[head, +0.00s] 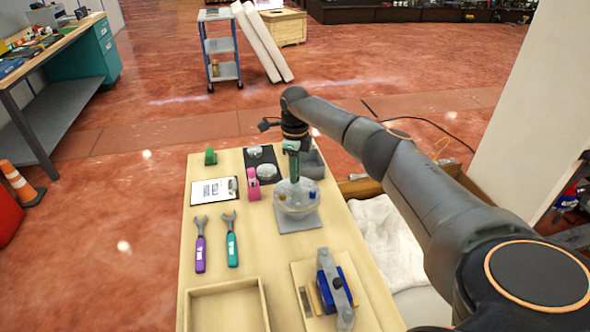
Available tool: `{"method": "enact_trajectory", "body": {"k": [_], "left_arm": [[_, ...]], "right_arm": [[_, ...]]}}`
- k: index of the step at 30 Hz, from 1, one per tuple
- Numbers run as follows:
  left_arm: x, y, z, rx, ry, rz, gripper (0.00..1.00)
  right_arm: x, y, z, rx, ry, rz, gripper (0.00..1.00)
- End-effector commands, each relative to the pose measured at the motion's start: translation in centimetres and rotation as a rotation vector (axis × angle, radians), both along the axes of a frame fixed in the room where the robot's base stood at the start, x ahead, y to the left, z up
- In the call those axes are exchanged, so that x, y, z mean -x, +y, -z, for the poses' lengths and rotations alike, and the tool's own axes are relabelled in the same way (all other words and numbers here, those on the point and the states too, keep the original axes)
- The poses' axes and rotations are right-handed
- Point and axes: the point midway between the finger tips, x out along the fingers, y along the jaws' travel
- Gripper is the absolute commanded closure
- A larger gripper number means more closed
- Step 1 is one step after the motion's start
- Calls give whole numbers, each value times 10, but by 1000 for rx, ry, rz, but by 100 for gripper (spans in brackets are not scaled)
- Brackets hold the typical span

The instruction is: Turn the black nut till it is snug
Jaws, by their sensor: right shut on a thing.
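My left gripper is not in view.
A blue and grey clamp device (329,285) and an empty wooden tray (189,312) lie in front.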

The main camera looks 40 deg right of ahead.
Motion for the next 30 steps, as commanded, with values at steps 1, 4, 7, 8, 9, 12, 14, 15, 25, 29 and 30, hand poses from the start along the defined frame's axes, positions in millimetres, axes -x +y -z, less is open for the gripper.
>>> {"method": "enact_trajectory", "body": {"k": [1,4,7,8,9,12,14,15,25,29,30], "left_arm": [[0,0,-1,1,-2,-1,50],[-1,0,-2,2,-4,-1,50],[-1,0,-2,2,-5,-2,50],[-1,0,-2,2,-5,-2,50],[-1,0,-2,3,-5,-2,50],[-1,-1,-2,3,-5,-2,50],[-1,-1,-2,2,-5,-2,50],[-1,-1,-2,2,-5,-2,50],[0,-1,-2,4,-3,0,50],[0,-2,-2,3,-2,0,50],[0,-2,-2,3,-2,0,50]], "right_arm": [[-1,0,-1,0,-1,11,100],[-1,0,-1,0,-2,25,100],[-1,0,-1,0,-2,32,100],[-1,0,-1,0,-2,33,100],[-1,0,-1,0,-2,34,100],[-1,0,-1,0,-2,34,100],[-1,0,-1,0,-2,33,100],[-1,0,-1,0,-2,33,100],[-1,0,0,0,-1,32,49],[0,0,0,0,-1,32,49],[0,0,0,0,-1,32,49]]}}
